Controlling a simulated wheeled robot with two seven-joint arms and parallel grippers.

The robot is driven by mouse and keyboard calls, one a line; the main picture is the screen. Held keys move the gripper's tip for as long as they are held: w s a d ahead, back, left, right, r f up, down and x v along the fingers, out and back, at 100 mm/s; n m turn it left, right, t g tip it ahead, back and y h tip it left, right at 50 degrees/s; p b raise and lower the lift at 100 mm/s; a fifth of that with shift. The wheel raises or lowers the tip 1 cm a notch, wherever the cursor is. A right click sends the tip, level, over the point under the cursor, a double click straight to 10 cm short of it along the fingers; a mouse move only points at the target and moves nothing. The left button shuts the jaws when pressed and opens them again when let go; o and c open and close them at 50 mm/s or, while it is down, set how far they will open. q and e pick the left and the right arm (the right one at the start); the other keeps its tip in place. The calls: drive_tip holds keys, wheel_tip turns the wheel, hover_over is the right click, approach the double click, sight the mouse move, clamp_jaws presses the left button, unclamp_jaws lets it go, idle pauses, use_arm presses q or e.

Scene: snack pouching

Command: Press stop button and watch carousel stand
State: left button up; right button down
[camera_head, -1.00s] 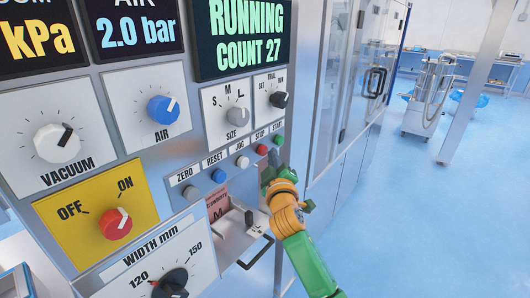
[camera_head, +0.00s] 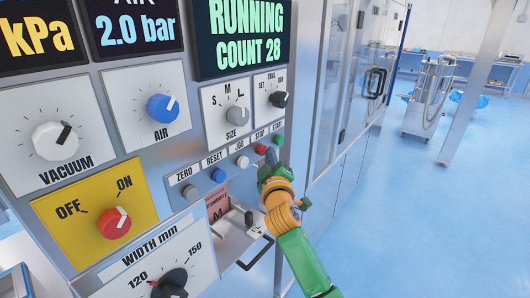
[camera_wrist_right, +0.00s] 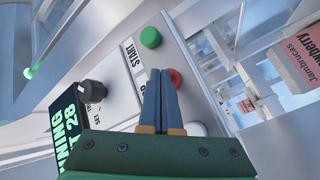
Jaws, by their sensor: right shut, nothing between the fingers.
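The display (camera_head: 240,38) reads RUNNING, COUNT 28. I cannot make out the carousel. My left gripper is not in view.
The TRIAL/RUN knob (camera_head: 279,99) is above. A metal handle (camera_head: 256,254) sticks out below. Open blue floor (camera_head: 420,220) lies to the right.

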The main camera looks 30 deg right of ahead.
drive_tip(key=shift+w+a, duration=0.1)
drive_tip(key=shift+w, duration=0.1)
idle(0.5)
drive_tip(key=shift+s+d+p, duration=0.35)
drive_tip(key=shift+s+p, duration=0.15)
drive_tip(key=shift+s, duration=0.3)
drive_tip(key=s, duration=0.1)
drive_tip(key=s+d+p, duration=0.1)
drive_tip(key=s, duration=0.1)
drive_tip(key=s+d+p, duration=0.1)
drive_tip(key=shift+s, duration=0.35)
idle(0.3)
